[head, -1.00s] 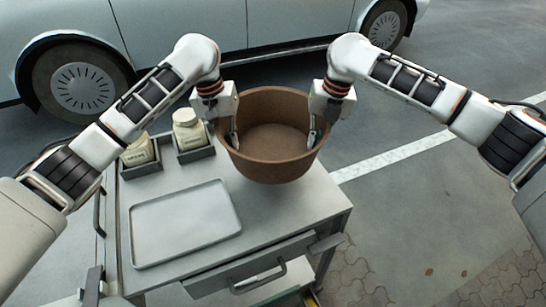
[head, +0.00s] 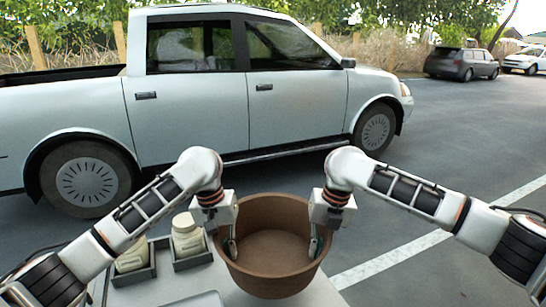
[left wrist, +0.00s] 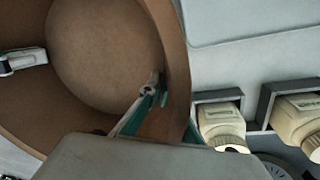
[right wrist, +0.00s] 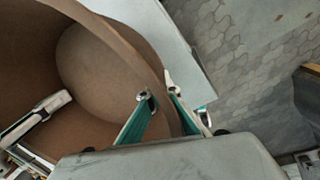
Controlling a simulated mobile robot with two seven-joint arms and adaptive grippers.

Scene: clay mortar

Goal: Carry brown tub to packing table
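The brown tub (head: 272,284) is upright over the grey cart top, between my two arms. My left gripper (head: 231,247) is shut on the left side of its rim, one finger inside and one outside; the left wrist view shows the tub wall (left wrist: 174,60) between the fingers. My right gripper (head: 315,245) holds the right side of the rim the same way, with the wall (right wrist: 150,72) between its fingers in the right wrist view. I cannot tell whether the tub's base touches the cart. No packing table is recognisable.
Two cream bottles (head: 187,237) stand in grey holders on the cart (head: 322,294), left of the tub. A light pickup truck (head: 190,100) is parked close ahead. Open paved ground with a white line (head: 400,252) lies to the right.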

